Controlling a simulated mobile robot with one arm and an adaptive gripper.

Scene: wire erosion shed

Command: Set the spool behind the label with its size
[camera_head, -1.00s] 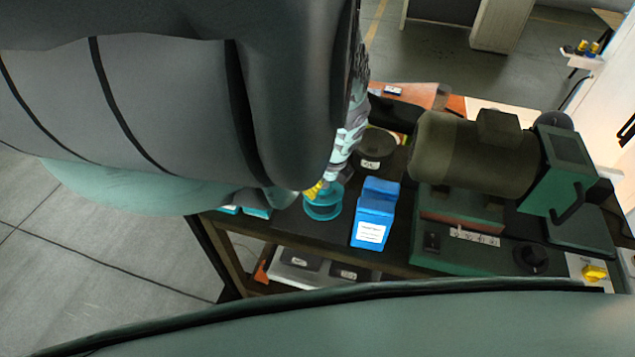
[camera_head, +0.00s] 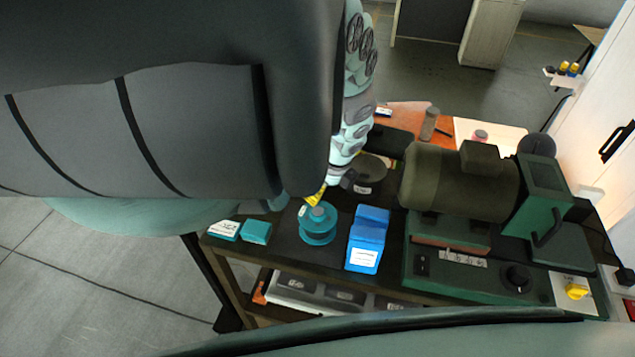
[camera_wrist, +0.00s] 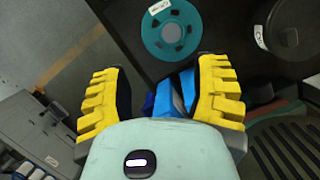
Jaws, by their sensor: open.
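A teal spool (camera_head: 318,224) stands on the dark bench top, left of a blue block-shaped object. In the wrist view the teal spool (camera_wrist: 171,30) shows from above, with a grey hub and a small white tag on its flange. In the head view one yellow fingertip of my gripper (camera_head: 315,196) shows just above the spool, and my arm hides the rest. A dark spool or dish with a white label (camera_head: 364,190) sits behind.
The blue object (camera_head: 367,240) with a white label stands close right of the spool. A green machine with a motor (camera_head: 460,185) fills the bench's right. Grey bins (camera_head: 300,287) are on the shelf below.

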